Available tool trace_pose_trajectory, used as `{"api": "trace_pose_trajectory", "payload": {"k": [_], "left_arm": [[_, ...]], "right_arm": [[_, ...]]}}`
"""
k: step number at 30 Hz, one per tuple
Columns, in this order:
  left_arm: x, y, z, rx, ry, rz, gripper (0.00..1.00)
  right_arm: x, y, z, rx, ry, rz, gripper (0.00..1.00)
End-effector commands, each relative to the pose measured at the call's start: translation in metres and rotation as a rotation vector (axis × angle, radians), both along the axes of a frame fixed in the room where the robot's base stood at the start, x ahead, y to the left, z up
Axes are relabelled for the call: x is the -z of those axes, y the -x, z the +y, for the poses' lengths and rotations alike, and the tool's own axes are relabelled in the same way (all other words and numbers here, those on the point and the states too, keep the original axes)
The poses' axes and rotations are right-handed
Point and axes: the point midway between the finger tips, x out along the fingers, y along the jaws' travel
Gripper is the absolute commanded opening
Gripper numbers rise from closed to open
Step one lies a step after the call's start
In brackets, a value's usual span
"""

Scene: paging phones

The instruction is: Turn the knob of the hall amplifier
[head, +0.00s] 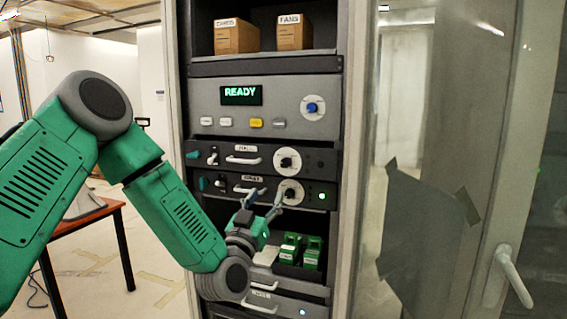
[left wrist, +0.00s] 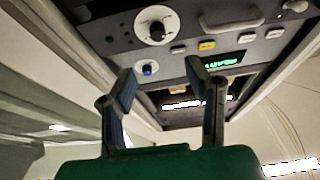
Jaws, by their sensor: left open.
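The rack holds two dark amplifier units, each with a black knob on a white dial. The upper unit's small label is blurred and may read HALL; its knob (head: 287,160) also shows in the left wrist view (left wrist: 157,29), beyond the fingertips. The lower unit's label is unclear; its knob (head: 291,193) is just right of my left gripper (head: 268,193). My left gripper is open and empty, its fingers pointing up at the rack. Its two fingers (left wrist: 160,67) stand apart in the left wrist view. Whether a finger touches the lower dial is unclear. My right gripper is out of view.
Above the units, a grey panel shows READY (head: 241,95), buttons and a blue knob (head: 312,108). Green modules (head: 300,252) stand on a shelf below. Cardboard boxes (head: 236,37) sit on top. A glass door (head: 430,180) stands right, and a table (head: 95,215) left.

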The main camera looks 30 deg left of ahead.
Motion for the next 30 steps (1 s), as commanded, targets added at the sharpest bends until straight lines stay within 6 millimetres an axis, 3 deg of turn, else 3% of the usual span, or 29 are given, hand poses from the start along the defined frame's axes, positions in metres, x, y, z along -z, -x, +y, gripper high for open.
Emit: {"api": "trace_pose_trajectory", "payload": {"k": [18, 24, 30], "left_arm": [[-0.043, -0.101, 0.026, 0.001, 0.001, 0.004, 0.44], [-0.048, -0.116, 0.028, 0.004, 0.002, 0.006, 0.44], [-0.049, -0.119, 0.029, 0.004, 0.002, 0.006, 0.44]], "right_arm": [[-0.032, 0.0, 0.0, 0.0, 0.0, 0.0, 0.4], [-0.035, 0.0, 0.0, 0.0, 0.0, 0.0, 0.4], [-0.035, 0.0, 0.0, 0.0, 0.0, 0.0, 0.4]]}}
